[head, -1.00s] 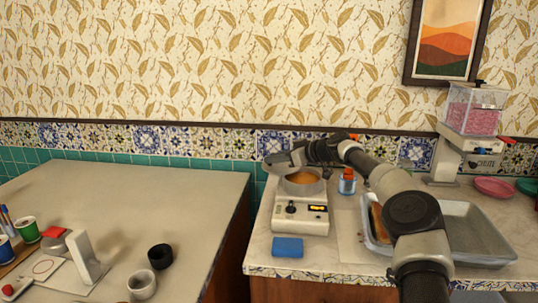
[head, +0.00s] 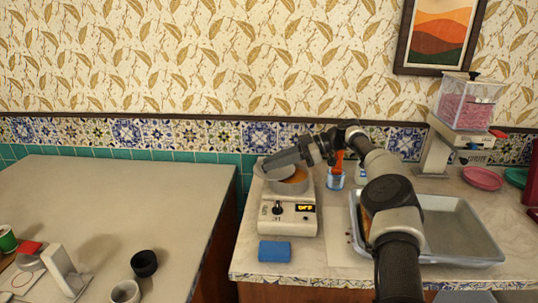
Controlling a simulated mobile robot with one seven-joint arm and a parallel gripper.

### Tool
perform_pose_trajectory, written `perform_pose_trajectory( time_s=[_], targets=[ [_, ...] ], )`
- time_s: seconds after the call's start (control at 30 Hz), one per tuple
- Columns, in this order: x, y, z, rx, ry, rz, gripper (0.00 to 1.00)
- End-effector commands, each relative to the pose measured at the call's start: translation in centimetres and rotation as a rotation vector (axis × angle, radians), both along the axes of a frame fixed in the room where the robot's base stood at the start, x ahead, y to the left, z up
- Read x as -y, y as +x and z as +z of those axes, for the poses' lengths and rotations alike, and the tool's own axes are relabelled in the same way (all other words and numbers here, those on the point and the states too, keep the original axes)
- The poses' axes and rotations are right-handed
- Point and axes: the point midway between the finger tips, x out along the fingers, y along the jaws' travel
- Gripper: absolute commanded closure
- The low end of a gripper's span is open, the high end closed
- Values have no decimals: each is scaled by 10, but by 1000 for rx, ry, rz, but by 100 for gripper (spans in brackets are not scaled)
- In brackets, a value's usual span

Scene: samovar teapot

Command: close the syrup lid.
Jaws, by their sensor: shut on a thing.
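The syrup pot (head: 291,187) is a round grey pan with amber syrup (head: 298,176) inside. It sits on a white heater (head: 287,215) with a knob and a small lit display. My gripper (head: 274,162) is over the pot's back left rim, reaching in from the right. It is shut on the syrup lid, which is mostly hidden by the gripper and hard to tell from it. The syrup still shows uncovered at the pot's right side.
A blue container with an orange upright piece (head: 336,179) stands close right of the heater, beneath my arm. A blue block (head: 274,251) lies in front. A grey metal tray (head: 455,250) is at the right. A gap separates the left table (head: 130,205).

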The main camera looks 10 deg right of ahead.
Motion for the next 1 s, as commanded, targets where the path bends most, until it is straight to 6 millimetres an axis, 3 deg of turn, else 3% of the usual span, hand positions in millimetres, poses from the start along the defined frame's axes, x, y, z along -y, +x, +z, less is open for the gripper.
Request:
perform_pose_trajectory(
  time_s=[0.57,0.6,0.67,1.0],
  targets=[
    [3,-3,-4,-5,-4,20,100],
    [3,-3,-4,-5,-4,20,72],
    [2,-3,-4,-4,-5,19,62],
    [2,-2,-1,-2,-2,19,61]
  ],
)
